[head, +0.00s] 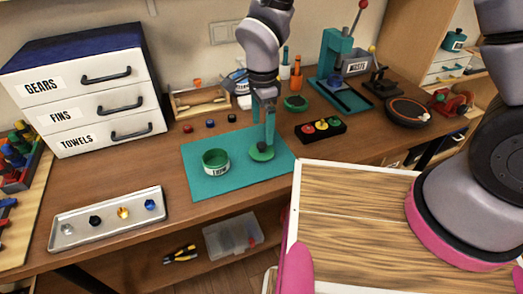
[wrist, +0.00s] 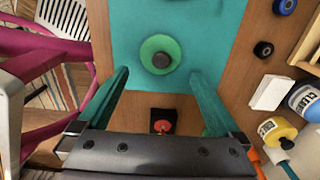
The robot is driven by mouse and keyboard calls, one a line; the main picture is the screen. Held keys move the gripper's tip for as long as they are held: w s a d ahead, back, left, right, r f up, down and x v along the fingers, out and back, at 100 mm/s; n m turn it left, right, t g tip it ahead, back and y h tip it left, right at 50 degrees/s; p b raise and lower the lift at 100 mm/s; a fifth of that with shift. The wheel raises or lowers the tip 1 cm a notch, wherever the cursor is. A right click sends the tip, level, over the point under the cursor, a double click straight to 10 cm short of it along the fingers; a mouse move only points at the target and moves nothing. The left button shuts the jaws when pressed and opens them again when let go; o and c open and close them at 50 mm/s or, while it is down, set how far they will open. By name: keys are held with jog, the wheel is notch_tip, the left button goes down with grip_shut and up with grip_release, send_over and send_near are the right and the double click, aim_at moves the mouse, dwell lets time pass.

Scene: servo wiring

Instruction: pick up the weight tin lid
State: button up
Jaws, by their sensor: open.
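The weight tin lid (head: 262,153) is a round green disc with a dark knob. It lies on the teal mat (head: 205,186), right of the open green tin (head: 216,162). My gripper (head: 263,138) points down over the lid with its teal fingers apart. In the wrist view the lid (wrist: 148,45) shows whole, a little beyond and between the open fingertips (wrist: 159,74). Nothing is between the fingers; in the head view they partly cover the far side of the lid.
A black tray with coloured knobs (head: 321,129) stands right of the mat. Another green round item (head: 295,103) is behind it. A metal tray (head: 107,218) with small knobs lies front left. The drawer unit (head: 85,88) stands back left. The mat around the tin is clear.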

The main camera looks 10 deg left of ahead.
aim_at(261, 144)
notch_tip(261, 144, down, 7)
jog(key=shift+a+f, duration=0.1)
jog(key=shift+f, duration=0.1)
jog(key=c, duration=1.1)
jog(key=shift+r, duration=0.1)
